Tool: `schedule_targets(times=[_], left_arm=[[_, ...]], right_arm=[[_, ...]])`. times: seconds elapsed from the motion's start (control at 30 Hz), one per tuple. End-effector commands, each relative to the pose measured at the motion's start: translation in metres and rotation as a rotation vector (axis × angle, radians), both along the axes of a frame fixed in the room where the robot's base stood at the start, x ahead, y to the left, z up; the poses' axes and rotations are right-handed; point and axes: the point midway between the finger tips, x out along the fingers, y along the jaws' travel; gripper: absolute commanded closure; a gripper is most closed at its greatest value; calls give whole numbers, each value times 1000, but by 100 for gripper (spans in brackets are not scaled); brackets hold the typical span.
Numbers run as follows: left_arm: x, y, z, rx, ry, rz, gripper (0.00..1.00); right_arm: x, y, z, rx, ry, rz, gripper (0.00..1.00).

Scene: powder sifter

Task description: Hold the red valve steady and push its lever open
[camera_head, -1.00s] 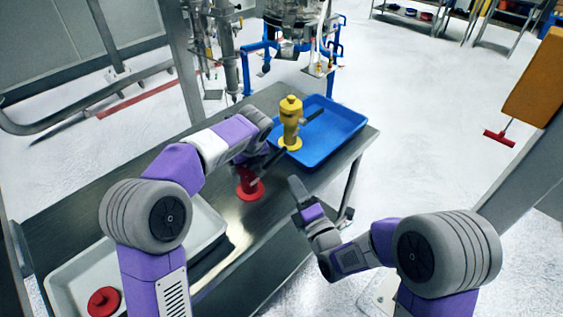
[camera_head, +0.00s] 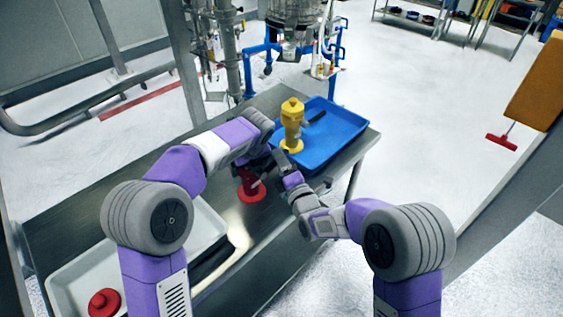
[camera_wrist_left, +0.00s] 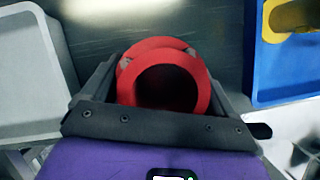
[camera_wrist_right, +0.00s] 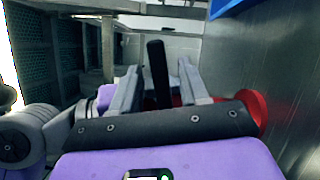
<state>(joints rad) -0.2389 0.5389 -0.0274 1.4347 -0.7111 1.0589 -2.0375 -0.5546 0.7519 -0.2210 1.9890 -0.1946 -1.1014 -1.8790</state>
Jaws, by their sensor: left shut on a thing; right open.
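The red valve (camera_head: 251,190) stands upright on the metal table, its round red base flat on the top. In the left wrist view I look down into its round red opening (camera_wrist_left: 168,88). My left gripper (camera_wrist_left: 160,75) has a finger on either side of the valve body and is shut on it. My right gripper (camera_wrist_right: 160,78) is open beside the valve. The valve's black lever (camera_wrist_right: 158,75) stands up between its two fingers in the right wrist view; I cannot tell whether they touch. The arms partly hide the valve in the head view.
A blue tray (camera_head: 345,128) with a yellow valve (camera_head: 291,130) lies beyond my grippers. A white tray (camera_head: 68,280) with a red round part (camera_head: 103,303) lies at the near left. The metal table (camera_head: 60,225) has bare room at its left.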

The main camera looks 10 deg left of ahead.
Motion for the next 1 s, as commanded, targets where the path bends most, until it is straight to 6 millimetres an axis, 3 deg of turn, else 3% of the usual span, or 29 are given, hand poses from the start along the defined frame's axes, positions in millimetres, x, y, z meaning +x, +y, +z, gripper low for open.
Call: schedule_targets(times=[0.07,0.33,1.0], left_arm=[[1,0,2,-1,-4,0,77],[0,0,2,-1,-4,-1,77],[0,-2,2,-2,-1,-5,77]], right_arm=[[0,0,0,0,0,0,58],[0,0,0,0,0,0,100],[-2,1,8,-83,-111,0,100]])
